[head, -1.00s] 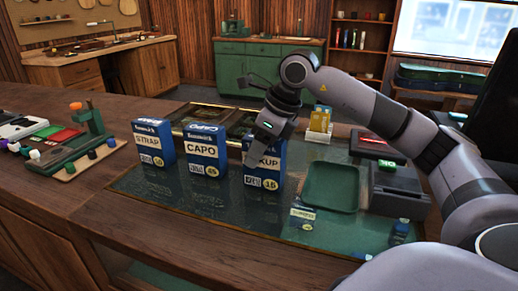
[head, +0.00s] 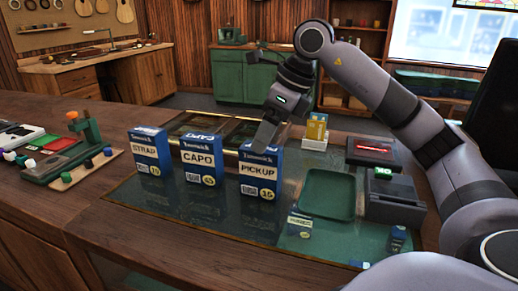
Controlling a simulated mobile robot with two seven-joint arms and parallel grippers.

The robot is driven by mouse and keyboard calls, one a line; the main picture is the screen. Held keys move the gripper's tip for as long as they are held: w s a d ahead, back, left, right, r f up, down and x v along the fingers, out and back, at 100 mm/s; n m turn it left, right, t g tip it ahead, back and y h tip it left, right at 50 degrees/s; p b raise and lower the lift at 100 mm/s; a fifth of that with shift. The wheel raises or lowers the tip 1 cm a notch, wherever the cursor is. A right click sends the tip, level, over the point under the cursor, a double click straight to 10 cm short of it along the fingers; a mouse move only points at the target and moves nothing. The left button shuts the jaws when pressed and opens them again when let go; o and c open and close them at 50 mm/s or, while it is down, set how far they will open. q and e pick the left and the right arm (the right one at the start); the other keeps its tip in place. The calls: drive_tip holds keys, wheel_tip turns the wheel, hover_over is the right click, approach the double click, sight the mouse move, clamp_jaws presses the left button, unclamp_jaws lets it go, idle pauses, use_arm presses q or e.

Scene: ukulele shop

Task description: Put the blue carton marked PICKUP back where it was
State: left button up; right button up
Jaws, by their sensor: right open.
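The blue carton marked PICKUP (head: 259,181) stands upright on the glass-topped part of the counter, at the right end of a row of three cartons. Its white label faces me and is unobstructed. The CAPO carton (head: 202,162) stands to its left with a gap, and the STRAP carton (head: 150,154) is farther left. My right gripper (head: 264,138) is open at the top of the PICKUP carton, pointing down. It overlaps the carton's top edge in the picture; I cannot tell whether it touches. My left gripper is not in view.
A green tray (head: 327,214) lies right of the PICKUP carton, with a small box (head: 299,226) in front of it. A dark card terminal (head: 395,200) stands farther right. A green tool stand (head: 70,165) is at left. The glass in front of the cartons is clear.

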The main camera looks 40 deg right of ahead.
drive_tip(key=shift+v, duration=2.35)
